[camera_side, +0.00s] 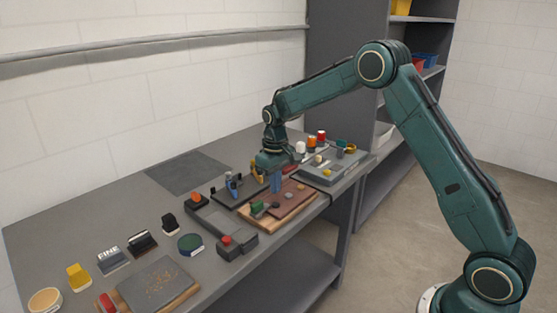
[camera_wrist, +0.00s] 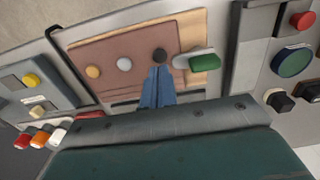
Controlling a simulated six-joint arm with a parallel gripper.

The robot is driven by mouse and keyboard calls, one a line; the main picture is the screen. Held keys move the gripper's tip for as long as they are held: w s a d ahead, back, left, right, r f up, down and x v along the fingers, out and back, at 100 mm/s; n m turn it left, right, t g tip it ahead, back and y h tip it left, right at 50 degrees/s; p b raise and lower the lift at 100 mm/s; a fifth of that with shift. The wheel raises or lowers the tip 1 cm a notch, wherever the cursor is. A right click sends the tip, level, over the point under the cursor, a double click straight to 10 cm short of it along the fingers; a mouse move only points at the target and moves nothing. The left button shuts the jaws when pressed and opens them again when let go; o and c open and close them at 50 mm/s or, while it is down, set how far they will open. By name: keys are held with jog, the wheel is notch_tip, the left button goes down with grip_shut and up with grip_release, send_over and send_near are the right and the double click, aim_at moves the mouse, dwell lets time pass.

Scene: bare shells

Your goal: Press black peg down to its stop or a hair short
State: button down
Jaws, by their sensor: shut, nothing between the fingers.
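The black peg (camera_wrist: 160,55) stands in the brown board (camera_wrist: 100,50) in the wrist view, with only its round dark top clear. How far it sticks out of the board cannot be told. My gripper (camera_wrist: 158,70) is shut and empty, its blue fingertips just beside the peg's near edge in the picture. Whether they touch it is unclear. In the side view my gripper (camera_side: 276,190) points down over the brown board (camera_side: 297,198); the black peg cannot be surely picked out there. A grey peg (camera_wrist: 124,64) and a yellow peg (camera_wrist: 93,71) stand in the same row.
A green block (camera_wrist: 205,62) is close to the black peg, on its right in the wrist view. A grey fixture with a red button (camera_wrist: 301,20) lies farther right. A grey tray (camera_side: 325,171) with small parts stands behind the board in the side view.

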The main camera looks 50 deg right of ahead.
aim_at(276, 205)
jog(key=shift+r, duration=1.5)
jog(key=s+a+r+t, duration=0.1)
jog(key=s+a+r, duration=0.1)
jog(key=s+r, duration=0.6)
jog(key=s+a+r+t, duration=0.2)
jog(key=s+a+r, duration=0.1)
jog(key=s+r, duration=0.5)
jog(key=s+a+t, duration=0.2)
jog(key=s, duration=1.6)
jog(key=shift+s+a+f+t, duration=0.25)
jog(key=shift+s+f+t, duration=0.05)
jog(key=shift+f, duration=0.05)
